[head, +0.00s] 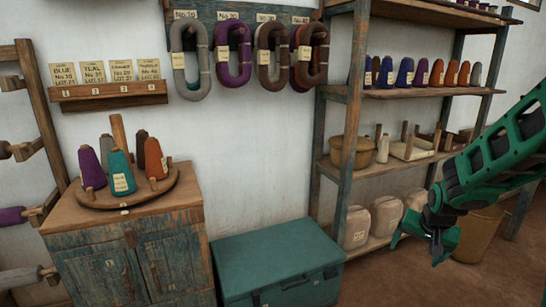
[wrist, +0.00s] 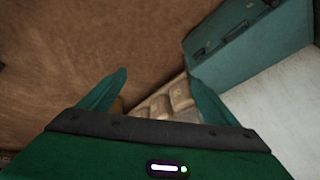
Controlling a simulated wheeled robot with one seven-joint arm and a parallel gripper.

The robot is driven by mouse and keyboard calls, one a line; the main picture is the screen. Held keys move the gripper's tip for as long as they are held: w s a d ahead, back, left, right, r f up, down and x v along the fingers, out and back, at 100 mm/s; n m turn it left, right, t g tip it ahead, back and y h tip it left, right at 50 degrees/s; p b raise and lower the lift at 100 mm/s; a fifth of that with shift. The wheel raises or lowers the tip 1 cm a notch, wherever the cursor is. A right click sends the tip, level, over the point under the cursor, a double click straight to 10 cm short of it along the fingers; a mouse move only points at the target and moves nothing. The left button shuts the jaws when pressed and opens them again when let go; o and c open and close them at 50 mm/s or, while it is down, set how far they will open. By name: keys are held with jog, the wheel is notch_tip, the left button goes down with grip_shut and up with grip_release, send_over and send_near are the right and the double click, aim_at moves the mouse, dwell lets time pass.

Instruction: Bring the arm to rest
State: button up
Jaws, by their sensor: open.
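My green arm (head: 500,145) reaches in from the right side of the head view, in front of the shelf unit. My gripper (head: 418,251) hangs at its end, pointing down and a little left. It is open and holds nothing. In the wrist view the two green fingers of my gripper (wrist: 157,78) stand apart, with the brown floor and several pale sacks beyond them. The gripper touches nothing that I can see.
A shelf unit (head: 345,135) with cones and pale sacks (head: 385,215) stands behind my arm. A tan bin (head: 480,234) is close behind the gripper. A teal chest (head: 275,262) lies to its left, beside a cabinet (head: 130,255) with cones on a round tray.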

jog(key=s+r+g, duration=0.2)
jog(key=s+r, duration=0.2)
jog(key=s, duration=1.2)
jog(key=s+r+g+y, duration=0.1)
jog(key=s+r, duration=0.3)
jog(key=s, duration=1.2)
jog(key=shift+r+n+g+y, duration=0.15)
jog(key=shift+n+g+y, duration=0.15)
jog(key=shift+g, duration=0.5)
jog(key=shift+d, duration=0.1)
jog(key=shift+w+f, duration=0.25)
jog(key=shift+w, duration=0.4)
